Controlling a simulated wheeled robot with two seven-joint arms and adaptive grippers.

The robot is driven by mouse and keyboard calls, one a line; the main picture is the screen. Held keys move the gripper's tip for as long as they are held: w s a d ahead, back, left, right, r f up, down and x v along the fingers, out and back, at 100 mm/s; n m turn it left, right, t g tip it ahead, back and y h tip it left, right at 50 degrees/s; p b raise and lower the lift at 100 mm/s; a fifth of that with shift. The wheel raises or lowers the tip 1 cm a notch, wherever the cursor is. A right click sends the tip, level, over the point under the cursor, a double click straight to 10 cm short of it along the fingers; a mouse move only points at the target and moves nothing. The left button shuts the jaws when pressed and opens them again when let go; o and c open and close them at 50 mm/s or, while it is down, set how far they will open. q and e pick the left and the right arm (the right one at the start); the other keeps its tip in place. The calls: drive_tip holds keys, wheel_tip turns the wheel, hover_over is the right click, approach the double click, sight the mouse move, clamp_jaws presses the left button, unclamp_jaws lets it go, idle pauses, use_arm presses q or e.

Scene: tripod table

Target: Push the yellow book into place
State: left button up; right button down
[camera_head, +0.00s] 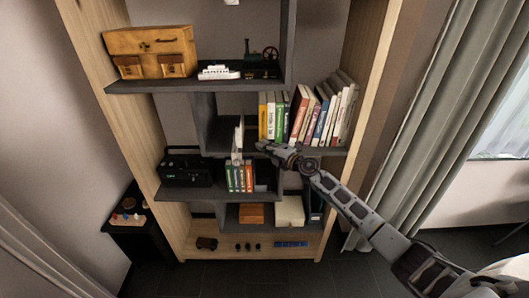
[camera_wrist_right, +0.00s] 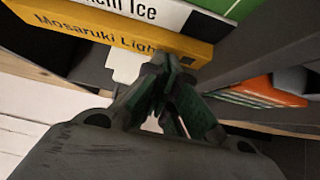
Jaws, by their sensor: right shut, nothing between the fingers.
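The yellow book (camera_head: 263,117) stands upright at the left end of the book row on the middle right shelf. In the right wrist view its yellow spine (camera_wrist_right: 60,25) shows the words "Mosaruki Ligh", and the rest of the lettering is hidden. My right gripper (camera_head: 262,146) is at the front of that shelf, just below the book's lower end. In the wrist view the fingers (camera_wrist_right: 165,65) are shut and empty, with their tips close to the spine's edge. I cannot tell whether they touch it. My left gripper is not in view.
A white and green book (camera_wrist_right: 140,8) stands beside the yellow one, with several more books (camera_head: 320,115) to the right. A white upright item (camera_head: 238,138) stands left of my gripper. Below are a lower row of books (camera_head: 239,177), a black radio (camera_head: 185,171) and a cream box (camera_head: 290,211).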

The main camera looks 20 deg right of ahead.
drive_tip(key=shift+w+d, duration=0.25)
drive_tip(key=shift+w, duration=0.6)
drive_tip(key=shift+f, duration=0.1)
